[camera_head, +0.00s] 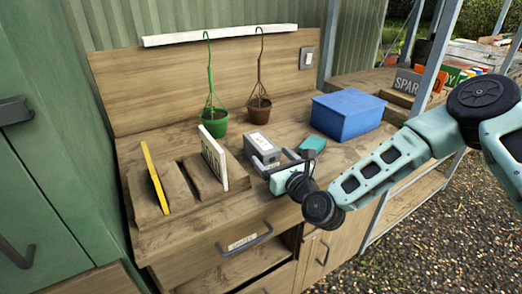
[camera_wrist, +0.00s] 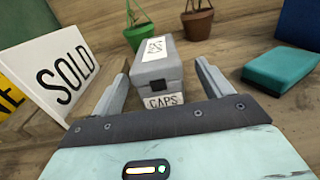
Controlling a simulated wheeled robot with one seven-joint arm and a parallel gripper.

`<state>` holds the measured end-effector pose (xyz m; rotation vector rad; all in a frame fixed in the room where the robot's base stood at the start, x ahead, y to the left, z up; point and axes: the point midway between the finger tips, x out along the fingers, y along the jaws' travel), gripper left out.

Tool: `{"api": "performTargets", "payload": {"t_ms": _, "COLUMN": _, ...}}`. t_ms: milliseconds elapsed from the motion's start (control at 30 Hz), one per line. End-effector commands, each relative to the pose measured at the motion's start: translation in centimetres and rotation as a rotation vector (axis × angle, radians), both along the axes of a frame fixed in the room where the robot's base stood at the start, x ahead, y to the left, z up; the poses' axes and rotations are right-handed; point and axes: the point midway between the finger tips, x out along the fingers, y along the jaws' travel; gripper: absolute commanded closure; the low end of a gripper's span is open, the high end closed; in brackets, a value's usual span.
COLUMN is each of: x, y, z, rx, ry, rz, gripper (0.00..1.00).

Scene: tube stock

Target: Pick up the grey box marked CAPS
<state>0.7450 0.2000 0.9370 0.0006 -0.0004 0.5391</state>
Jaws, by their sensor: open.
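The grey box marked CAPS (camera_wrist: 159,72) stands on the wooden bench, with a white label on its lid and a CAPS label on its near end in the wrist view. In the head view the grey box (camera_head: 262,147) is on the bench in front of the hanging-style pots. My gripper (camera_wrist: 162,80) is open, with one finger to the left and one to the right of the box's near end. In the head view my gripper (camera_head: 272,162) is low over the bench at the box's near side. I cannot tell whether the fingers touch the box.
A white SOLD sign (camera_wrist: 60,68) stands close left of my gripper. A teal box (camera_wrist: 280,69) lies to the right, and a blue box (camera_head: 347,114) stands farther right. A green pot (camera_head: 215,124) and a brown pot (camera_head: 259,110) stand behind. A drawer below is partly open.

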Motion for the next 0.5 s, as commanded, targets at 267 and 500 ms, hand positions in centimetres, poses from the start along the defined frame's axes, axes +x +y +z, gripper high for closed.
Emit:
{"api": "performTargets", "payload": {"t_ms": 267, "x": 2.7, "y": 1.9, "z": 0.3, "rx": -0.001, "ry": -0.002, "rz": 0.001, "gripper": 0.22}}
{"api": "performTargets", "payload": {"t_ms": 500, "x": 4.3, "y": 2.9, "z": -0.1, "rx": -0.001, "ry": 0.0, "rz": 0.002, "gripper": 0.22}}
